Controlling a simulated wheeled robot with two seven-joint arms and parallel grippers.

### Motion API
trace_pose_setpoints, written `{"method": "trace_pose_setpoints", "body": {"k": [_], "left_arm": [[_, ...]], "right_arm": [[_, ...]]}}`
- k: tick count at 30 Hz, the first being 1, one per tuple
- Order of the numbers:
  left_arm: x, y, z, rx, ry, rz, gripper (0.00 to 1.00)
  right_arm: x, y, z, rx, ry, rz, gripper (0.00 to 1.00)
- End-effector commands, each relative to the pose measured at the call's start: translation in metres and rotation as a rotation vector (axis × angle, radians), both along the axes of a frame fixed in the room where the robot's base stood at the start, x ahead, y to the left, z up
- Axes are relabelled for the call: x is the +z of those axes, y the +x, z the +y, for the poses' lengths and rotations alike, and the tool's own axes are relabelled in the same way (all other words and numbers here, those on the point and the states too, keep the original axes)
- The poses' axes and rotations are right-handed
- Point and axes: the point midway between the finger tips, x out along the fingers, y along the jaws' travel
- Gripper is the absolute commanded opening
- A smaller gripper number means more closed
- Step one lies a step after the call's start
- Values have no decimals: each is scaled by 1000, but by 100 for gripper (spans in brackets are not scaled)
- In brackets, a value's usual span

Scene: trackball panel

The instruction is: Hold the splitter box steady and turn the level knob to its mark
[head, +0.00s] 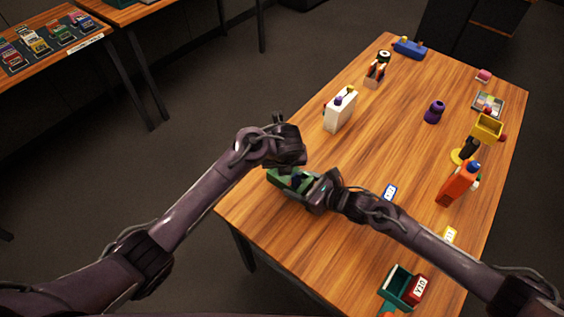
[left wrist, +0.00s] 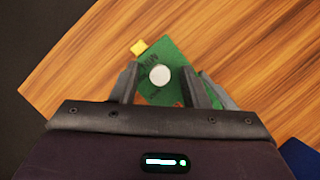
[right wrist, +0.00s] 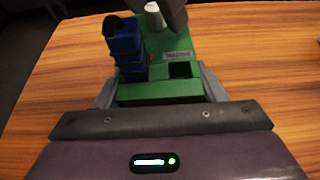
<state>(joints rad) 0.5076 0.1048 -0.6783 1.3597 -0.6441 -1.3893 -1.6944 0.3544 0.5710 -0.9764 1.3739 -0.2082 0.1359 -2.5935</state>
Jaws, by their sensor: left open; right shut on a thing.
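The green splitter box (head: 282,180) sits near the left edge of the wooden table. It also shows in the right wrist view (right wrist: 160,91), with a small label, a dark square recess and a blue part (right wrist: 128,47) on it. The pale round knob (left wrist: 160,76) stands on its top and shows as a short post (right wrist: 153,16) in the right wrist view. My left gripper (head: 296,164) is open above the box, its fingers on either side of the knob with gaps. My right gripper (head: 312,188) is shut on the box's sides. I cannot make out the knob's mark.
A white box (head: 340,110) stands farther back. An orange block (head: 456,185), a purple knobbed piece (head: 433,113) and a yellow bin (head: 487,128) stand to the right. A green tray (head: 397,286) and red box lie near the front. A blue-edged card (head: 390,192) lies beside my right arm.

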Motion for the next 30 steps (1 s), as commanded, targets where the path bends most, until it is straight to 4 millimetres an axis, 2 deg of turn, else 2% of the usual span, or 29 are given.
{"method": "trace_pose_setpoints", "body": {"k": [4, 5, 14, 23, 30], "left_arm": [[0, 0, 0, 0, 0, 0, 41], [0, 0, 0, 0, 0, 0, 38], [0, 0, 0, 0, 0, 0, 0], [1, 0, -1, 28, -1, 1, 0], [1, 0, -2, 152, 0, 1, 0]], "right_arm": [[0, 0, 0, 0, -1, 1, 38], [0, 0, 0, 0, -1, 1, 38], [0, 0, 0, 0, -1, 1, 38], [0, 0, 0, 0, -1, 1, 38], [0, 0, 0, 0, -1, 1, 38]]}}
